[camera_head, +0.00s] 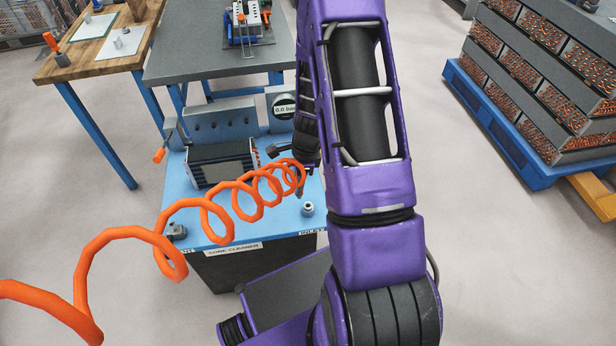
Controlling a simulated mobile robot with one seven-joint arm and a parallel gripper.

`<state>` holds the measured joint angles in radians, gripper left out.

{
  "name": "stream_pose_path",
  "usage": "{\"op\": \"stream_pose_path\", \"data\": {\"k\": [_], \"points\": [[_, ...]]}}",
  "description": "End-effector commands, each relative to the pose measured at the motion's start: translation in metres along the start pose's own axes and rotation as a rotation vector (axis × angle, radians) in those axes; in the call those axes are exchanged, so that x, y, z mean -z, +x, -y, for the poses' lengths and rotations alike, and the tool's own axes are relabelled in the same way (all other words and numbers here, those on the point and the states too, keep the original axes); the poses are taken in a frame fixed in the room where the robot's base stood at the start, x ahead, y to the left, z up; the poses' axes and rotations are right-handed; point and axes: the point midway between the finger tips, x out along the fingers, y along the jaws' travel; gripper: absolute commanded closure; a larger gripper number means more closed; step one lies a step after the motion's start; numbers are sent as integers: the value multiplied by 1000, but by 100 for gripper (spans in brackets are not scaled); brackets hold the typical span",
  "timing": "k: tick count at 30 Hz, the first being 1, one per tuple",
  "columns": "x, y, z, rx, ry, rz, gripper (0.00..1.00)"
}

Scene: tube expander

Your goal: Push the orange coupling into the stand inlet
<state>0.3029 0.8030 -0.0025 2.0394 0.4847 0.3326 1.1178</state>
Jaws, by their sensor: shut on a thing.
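My gripper (301,176) shows small and dark behind the purple arm, pointing down over the blue bench top. It is shut on the end of the orange coiled hose, at the coupling (299,191), whose lower tip shows below the coil. The stand inlet (307,210) is a short grey metal fitting standing upright at the front right of the bench, by the INLET label. The coupling is just above and slightly left of the inlet in the picture. They look apart, but the height between them is hard to tell. The coil and arm partly hide the fingers.
The orange hose (203,212) loops across the bench to the lower left. A finned core (221,164) lies on the blue bench (256,218). A grey fitting (176,232) stands at the front left. A grey table (195,62) is behind; a loaded blue pallet (497,134) is right.

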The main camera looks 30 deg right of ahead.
Motion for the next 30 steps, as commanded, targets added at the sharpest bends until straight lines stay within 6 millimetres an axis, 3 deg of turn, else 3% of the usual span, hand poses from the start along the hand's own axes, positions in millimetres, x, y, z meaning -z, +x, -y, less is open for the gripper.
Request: {"op": "stream_pose_path", "data": {"k": [3,9,23,30], "points": [[16,-4,8,41,262,-1,100],[27,-7,13,71,469,-1,100],[27,-7,13,74,487,2,100],[30,7,13,73,486,2,100]]}}
